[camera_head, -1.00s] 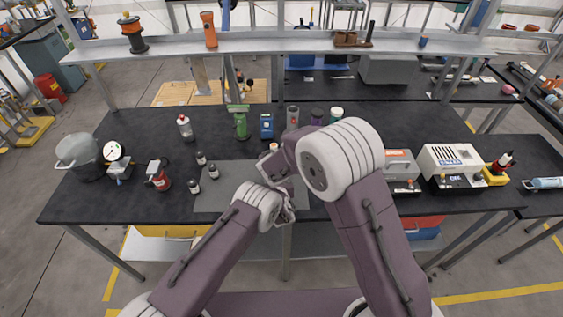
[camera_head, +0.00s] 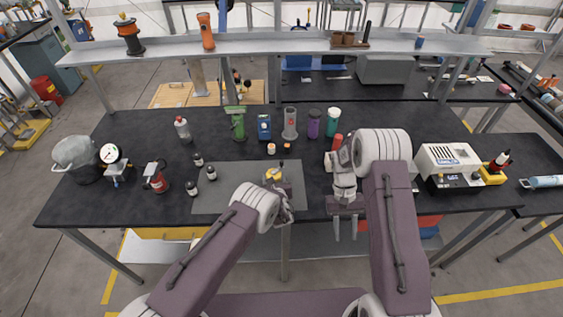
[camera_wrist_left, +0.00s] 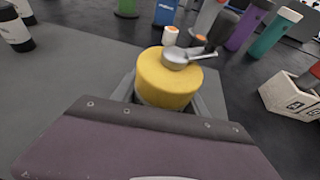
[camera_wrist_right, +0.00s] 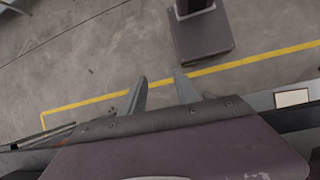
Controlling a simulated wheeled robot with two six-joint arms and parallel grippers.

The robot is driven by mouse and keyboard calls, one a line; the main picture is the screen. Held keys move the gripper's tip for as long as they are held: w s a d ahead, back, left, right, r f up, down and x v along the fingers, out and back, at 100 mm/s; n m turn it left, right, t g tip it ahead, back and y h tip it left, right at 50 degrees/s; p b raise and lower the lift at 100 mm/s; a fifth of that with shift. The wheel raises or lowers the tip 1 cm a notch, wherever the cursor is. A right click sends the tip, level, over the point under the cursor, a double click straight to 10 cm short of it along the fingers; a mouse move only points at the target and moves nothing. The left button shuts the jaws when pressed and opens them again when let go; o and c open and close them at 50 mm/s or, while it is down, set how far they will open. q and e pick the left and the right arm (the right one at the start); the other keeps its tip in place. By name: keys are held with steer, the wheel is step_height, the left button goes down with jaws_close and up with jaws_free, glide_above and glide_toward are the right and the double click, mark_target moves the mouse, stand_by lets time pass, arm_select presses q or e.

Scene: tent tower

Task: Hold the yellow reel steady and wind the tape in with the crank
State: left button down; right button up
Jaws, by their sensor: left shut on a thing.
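The yellow reel (camera_head: 273,174) stands upright on the grey mat (camera_head: 225,193) near the table's front edge. It shows large in the left wrist view (camera_wrist_left: 166,84), with a silver crank (camera_wrist_left: 176,56) on top whose arm points right. My left gripper (camera_head: 277,187) is shut on the reel from the front; its fingers lie low at the reel's sides. My right gripper (camera_head: 345,229) is open and empty, pointing down at the table's front edge, right of the reel. Its two spread fingers show over bare floor in the right wrist view (camera_wrist_right: 162,92). I cannot make out the tape.
Small dark bottles (camera_head: 211,172) stand left of the reel. Behind it are a blue box (camera_head: 264,127), a grey cylinder (camera_head: 290,123) and purple and teal cups. A white machine (camera_head: 447,165) stands at the right. The shelf (camera_head: 270,45) runs across the back.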

steer(key=a+m+y, duration=0.7)
steer(key=m, duration=0.2)
steer(key=m+t+y, duration=0.9)
steer(key=m, duration=0.2)
glide_toward(281, 161)
steer(key=s+a, duration=0.4)
steer(key=s, duration=0.5)
steer(key=w+d+f+m+t, duration=0.3)
steer(key=w+d+m+t, duration=0.15)
steer(key=t, duration=0.25)
steer(key=shift+h, duration=0.3)
steer(key=x, duration=1.1)
steer(key=shift+w+a+r, duration=0.1)
steer(key=shift+a+r, duration=0.25)
steer(key=shift+a, duration=0.1)
steer(key=shift+t, duration=0.3)
jaws_close()
